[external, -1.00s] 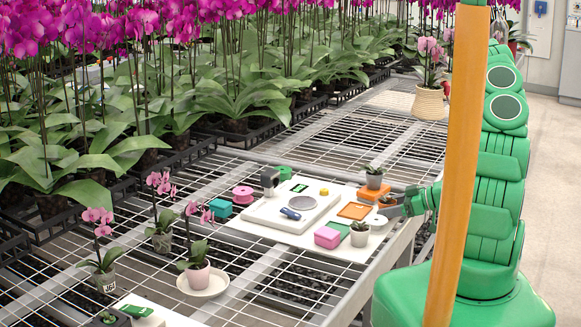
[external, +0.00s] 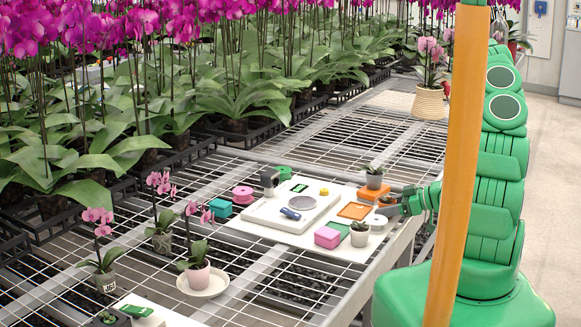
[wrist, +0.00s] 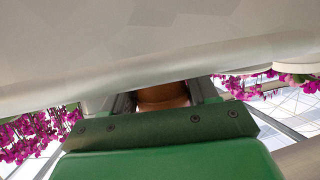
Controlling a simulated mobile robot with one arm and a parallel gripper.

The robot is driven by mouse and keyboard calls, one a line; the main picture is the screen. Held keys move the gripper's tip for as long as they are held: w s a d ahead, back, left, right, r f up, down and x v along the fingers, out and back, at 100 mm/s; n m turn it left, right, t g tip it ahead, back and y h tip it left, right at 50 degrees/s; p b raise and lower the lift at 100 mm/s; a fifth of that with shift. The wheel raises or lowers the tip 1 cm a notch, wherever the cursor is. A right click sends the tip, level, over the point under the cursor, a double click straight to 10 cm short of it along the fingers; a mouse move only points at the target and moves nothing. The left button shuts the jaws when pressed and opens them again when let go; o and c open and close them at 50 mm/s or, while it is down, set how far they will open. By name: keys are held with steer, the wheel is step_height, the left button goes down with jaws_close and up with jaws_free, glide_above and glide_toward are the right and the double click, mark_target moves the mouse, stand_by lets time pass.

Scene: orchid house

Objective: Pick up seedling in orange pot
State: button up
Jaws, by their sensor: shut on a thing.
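The orange-brown pot (wrist: 163,96) shows between my two fingers in the wrist view, with only part of its side visible. My gripper (external: 388,210) is at the right edge of the white board in the external view, shut on this pot. There the pot (external: 386,200) is small and partly hidden by the fingers. Its seedling is too small to make out clearly. I cannot tell whether the pot touches the board.
An orange block (external: 370,195), an orange tray (external: 355,211), a pink box (external: 327,237) and a white scale (external: 290,215) are close by. Grey-potted seedlings stand behind (external: 374,181) and in front (external: 359,236). Orchids line the mesh bench.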

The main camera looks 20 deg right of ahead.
steer(key=shift+r, duration=4.9)
